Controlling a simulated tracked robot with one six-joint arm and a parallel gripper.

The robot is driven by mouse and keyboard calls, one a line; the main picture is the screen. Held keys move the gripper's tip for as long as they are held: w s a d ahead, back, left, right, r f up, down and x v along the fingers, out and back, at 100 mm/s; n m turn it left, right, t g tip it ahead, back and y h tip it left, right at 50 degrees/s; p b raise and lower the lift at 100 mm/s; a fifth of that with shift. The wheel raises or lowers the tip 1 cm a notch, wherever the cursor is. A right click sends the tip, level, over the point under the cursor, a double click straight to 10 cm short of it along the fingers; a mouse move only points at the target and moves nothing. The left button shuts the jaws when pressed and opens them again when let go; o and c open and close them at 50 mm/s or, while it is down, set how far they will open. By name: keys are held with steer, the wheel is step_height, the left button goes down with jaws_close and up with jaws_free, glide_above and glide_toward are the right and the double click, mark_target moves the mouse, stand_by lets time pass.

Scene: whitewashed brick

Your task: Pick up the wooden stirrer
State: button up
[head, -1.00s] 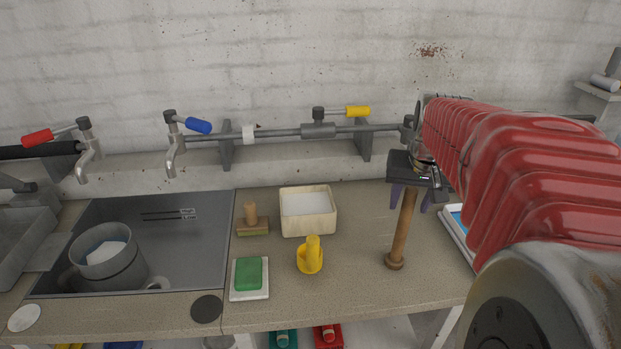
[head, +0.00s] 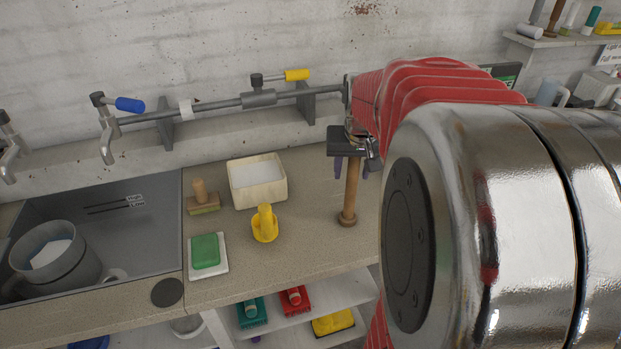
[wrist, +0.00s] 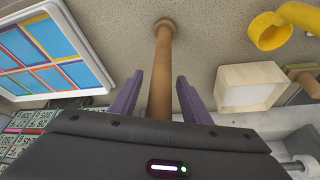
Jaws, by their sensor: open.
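The wooden stirrer (head: 350,194) stands upright on the beige worktop, its wider round end down on the surface. In the wrist view the stirrer (wrist: 161,75) runs from that round end towards my gripper, between the two purple fingers. My gripper (head: 352,168) is open above the worktop, with one finger on each side of the stirrer's upper part. In the wrist view gaps show between the stirrer and both fingers (wrist: 160,97). The stirrer's top end is hidden behind the gripper body.
A yellow object (head: 264,224) and a wooden box (head: 258,182) with a white inside stand left of the stirrer. A green sponge (head: 205,251) lies by the sink (head: 150,230). A blue-paned tray (wrist: 48,50) lies beside the stirrer in the wrist view.

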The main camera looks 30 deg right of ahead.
steer(key=shift+c, duration=0.3)
jaws_close()
stand_by(0.3)
